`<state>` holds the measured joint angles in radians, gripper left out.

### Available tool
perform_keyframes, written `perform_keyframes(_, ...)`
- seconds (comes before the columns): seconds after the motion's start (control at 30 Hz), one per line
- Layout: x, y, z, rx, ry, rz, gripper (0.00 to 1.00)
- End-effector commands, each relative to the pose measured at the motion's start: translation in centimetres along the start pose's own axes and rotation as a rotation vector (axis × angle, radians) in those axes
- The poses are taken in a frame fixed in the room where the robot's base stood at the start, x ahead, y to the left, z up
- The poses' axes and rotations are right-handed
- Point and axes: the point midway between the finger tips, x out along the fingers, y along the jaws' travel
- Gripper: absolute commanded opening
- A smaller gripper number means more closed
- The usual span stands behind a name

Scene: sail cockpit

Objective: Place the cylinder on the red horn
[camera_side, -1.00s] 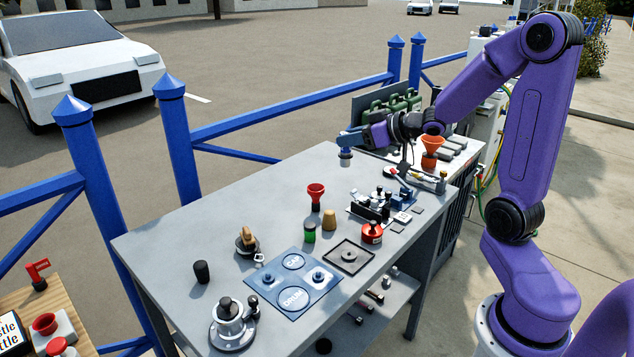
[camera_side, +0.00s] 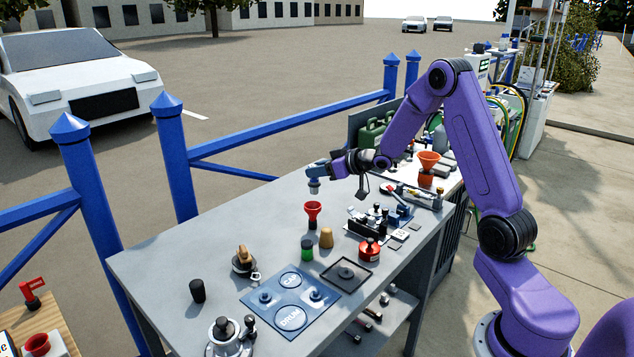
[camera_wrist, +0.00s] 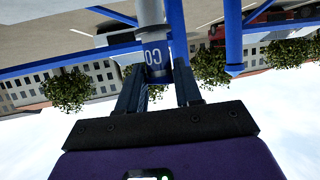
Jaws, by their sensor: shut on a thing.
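My gripper (camera_side: 315,171) is shut on a small cylinder (camera_side: 314,187), grey-white with a blue band. In the wrist view, the cylinder (camera_wrist: 153,45) stands between the two fingers (camera_wrist: 158,85), and part of a label reading "CO" shows on the band. The red horn (camera_side: 313,209) stands upright on the grey table, its wide mouth up and a dark base below. In the side view the cylinder hangs just above the horn's mouth, with a small gap between them. The exact depth alignment cannot be told.
A green-banded black cylinder (camera_side: 307,249) and a tan cork-like piece (camera_side: 326,237) stand close in front of the horn. A red can (camera_side: 369,249) and a black-parts rack (camera_side: 370,220) are to the right.

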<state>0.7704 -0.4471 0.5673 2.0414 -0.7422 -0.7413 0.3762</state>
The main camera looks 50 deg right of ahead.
Motion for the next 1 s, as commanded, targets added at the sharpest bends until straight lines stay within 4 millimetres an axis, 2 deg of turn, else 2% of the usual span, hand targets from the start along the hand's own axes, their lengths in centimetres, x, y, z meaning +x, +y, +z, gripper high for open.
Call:
perform_keyframes(0.23, 1.3, 0.4, 0.8, 0.0, 0.001, 0.0, 0.01)
perform_keyframes(0.4, 2.2, 0.4, 2.9, 0.001, -0.001, -0.002, 0.01)
perform_keyframes(0.5, 2.4, 0.4, 3.5, 0.001, 0.001, 0.0, 0.01)
perform_keyframes(0.93, 2.6, 0.4, 3.9, -0.001, 0.002, -0.001, 0.01)
perform_keyframes(0.97, 2.5, 0.4, 3.8, -0.001, 0.001, -0.001, 0.44)
perform_keyframes(1.0, 2.5, 0.4, 3.8, -0.001, 0.001, -0.001, 0.57)
